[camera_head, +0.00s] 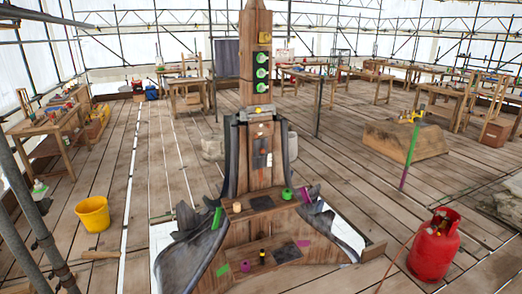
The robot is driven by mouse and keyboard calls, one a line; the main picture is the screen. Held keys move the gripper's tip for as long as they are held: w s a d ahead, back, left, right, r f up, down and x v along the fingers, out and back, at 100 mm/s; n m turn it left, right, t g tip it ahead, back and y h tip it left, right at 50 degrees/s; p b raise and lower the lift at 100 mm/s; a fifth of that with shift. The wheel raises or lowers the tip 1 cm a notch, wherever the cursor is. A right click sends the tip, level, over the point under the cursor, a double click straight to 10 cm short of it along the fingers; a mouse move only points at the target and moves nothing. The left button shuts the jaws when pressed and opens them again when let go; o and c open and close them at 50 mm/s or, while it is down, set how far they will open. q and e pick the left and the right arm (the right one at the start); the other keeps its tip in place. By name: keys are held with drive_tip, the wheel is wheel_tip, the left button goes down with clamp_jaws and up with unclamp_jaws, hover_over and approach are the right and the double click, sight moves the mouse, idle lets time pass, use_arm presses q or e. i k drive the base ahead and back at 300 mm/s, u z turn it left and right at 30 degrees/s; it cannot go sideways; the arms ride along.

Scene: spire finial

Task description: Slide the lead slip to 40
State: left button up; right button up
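The wooden spire (255,140) stands upright in the middle of the deck, with dark grey sheeting along its sides. Dark grey flat pieces lie on it: one on the upright face (260,161), one on the upper ledge (262,203) and one on the lower ledge (286,253). I cannot tell which of these, if any, is the lead slip. No scale or number 40 is readable. Neither of my grippers is in view.
Small green and magenta parts sit on the ledges, and green round parts (262,73) are on the post. A yellow bucket (93,214) stands left, a red gas cylinder (433,245) right. Workbenches (50,125) line the scaffolded deck. Boards around the spire are mostly clear.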

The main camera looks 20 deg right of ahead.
sight(260, 146)
drive_tip(key=u, duration=0.1)
drive_tip(key=k, duration=0.4)
drive_tip(key=z, duration=1.15)
drive_tip(key=i, duration=1.7)
drive_tip(key=u, duration=0.85)
drive_tip(key=i, duration=0.7)
drive_tip(key=u, duration=0.65)
